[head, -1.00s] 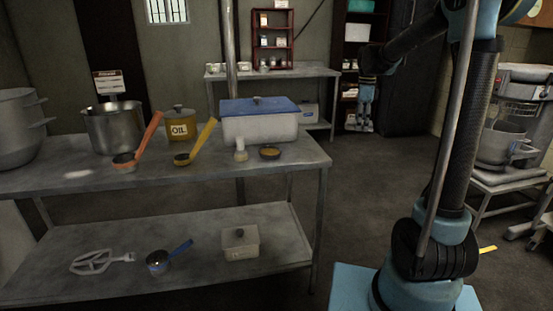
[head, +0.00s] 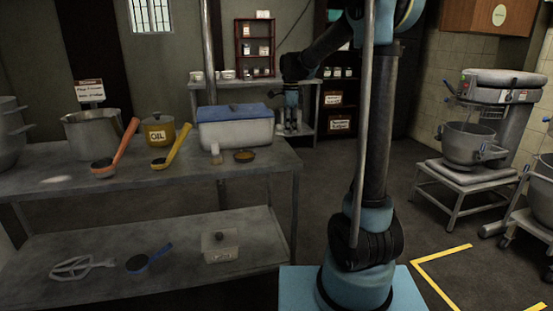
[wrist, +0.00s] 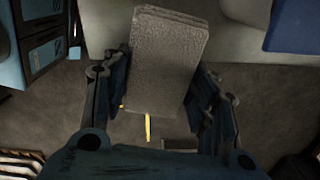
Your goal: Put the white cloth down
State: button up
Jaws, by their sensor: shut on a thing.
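The folded cloth (wrist: 168,55), greyish white and block-shaped in the wrist view, sits between the two fingers of my gripper (wrist: 160,92). The fingers are shut on it from both sides, and it extends up past them in the picture. In the head view my gripper (head: 290,128) hangs pointing down, just right of the blue-lidded white box as seen. I cannot make out the cloth there. Dark floor shows beneath the cloth in the wrist view.
A back table (head: 313,88) carries a red rack (head: 254,48). A mixer (head: 473,142) stands right. Floor between is open.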

jog(key=r+n, duration=0.2)
send_over(278, 156)
jog(key=shift+w+f, duration=0.2)
jog(key=shift+f, duration=4.85)
jog(key=shift+f, duration=0.1)
jog(key=o, duration=1.3)
